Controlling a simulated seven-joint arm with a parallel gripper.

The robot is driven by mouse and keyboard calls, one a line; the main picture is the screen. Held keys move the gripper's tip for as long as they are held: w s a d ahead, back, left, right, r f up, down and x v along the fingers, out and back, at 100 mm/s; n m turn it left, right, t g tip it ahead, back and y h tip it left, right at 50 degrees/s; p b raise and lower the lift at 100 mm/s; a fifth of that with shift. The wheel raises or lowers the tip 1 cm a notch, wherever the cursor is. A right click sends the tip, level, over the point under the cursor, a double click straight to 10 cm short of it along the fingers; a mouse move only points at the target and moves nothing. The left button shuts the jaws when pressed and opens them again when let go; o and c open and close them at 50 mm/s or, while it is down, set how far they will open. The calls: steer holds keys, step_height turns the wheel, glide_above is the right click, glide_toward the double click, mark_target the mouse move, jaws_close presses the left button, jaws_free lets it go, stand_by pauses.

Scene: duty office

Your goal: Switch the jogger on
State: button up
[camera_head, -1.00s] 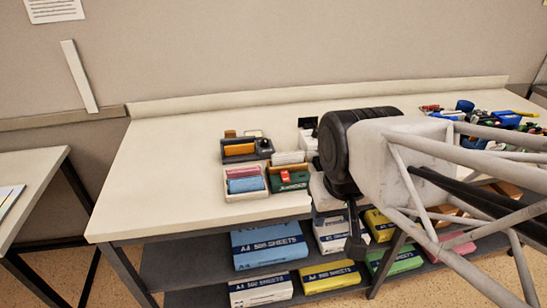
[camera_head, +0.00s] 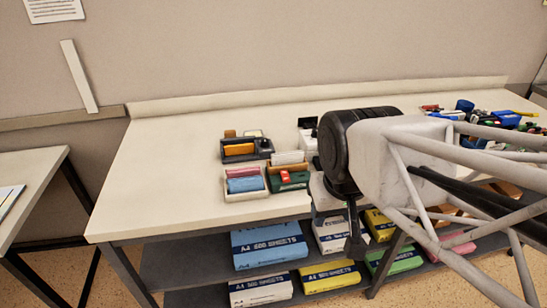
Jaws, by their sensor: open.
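I cannot tell for sure which item is the jogger. A small green box with a red part on top (camera_head: 287,180) stands near the front edge of the worktable (camera_head: 180,170). A white item with black parts (camera_head: 307,138) stands behind it, partly hidden by my arm. My gripper (camera_head: 356,246) hangs at the table's front edge, to the right of the green box and apart from it. Its dark fingers point down and it is open, with nothing seen in it. My wrist and arm hide the table behind them.
A cream tray with pink and blue blocks (camera_head: 230,196) stands beside the green box, and a dark tray with an orange block (camera_head: 225,157) behind it. Blue bins of stationery (camera_head: 505,117) are at the right. Paper packs (camera_head: 268,245) fill the shelf below. The table's left part is clear.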

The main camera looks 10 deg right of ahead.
steer(key=shift+c, duration=0.4)
jaws_close()
stand_by(1.5)
